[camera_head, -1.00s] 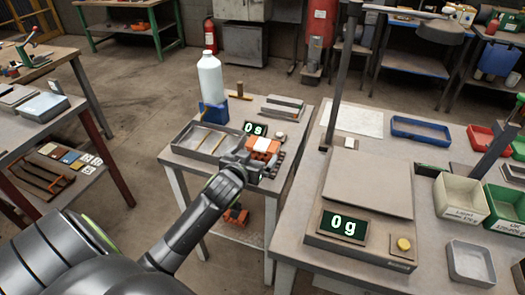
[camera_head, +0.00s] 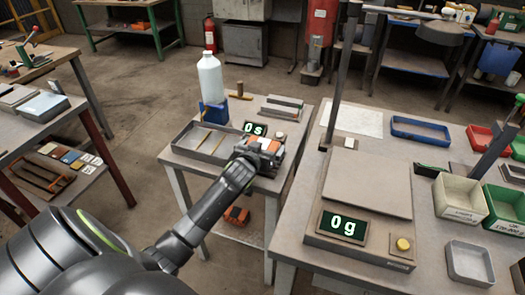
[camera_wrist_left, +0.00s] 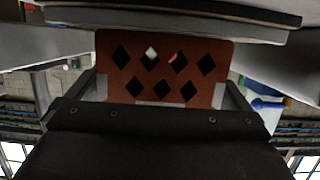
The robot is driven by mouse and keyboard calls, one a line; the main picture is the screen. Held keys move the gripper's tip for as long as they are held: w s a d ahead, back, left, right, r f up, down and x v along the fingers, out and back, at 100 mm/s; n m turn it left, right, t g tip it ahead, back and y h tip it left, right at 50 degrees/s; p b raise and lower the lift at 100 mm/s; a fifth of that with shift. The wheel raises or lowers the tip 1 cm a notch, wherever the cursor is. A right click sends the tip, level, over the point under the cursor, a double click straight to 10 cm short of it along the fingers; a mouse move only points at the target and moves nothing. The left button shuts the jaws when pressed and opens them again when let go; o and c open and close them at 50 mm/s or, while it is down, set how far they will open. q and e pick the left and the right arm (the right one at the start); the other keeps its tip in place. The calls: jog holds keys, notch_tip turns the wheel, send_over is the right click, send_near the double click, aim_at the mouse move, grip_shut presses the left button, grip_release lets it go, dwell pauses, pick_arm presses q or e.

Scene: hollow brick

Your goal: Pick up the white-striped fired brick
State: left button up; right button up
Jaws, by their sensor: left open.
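The fired brick (camera_head: 270,146) is orange with a pale stripe and sits near the right side of the small middle table. My arm hides much of it. In the left wrist view its orange-red face (camera_wrist_left: 148,88), with several diamond-shaped holes, fills the space between the fingers. My left gripper (camera_head: 258,153) is open at the brick, with one finger on each side of it. I cannot tell whether the fingers touch it. My right gripper is not in view.
A grey tray (camera_head: 183,147) stands left of the brick, a white bottle (camera_head: 211,78) behind it. A display (camera_head: 255,128) reads 0 s. The right table holds a scale (camera_head: 368,190) reading 0 g, several bins and a dark post (camera_head: 343,80).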

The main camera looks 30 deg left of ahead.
pick_arm(q)
jog(key=c, duration=0.9)
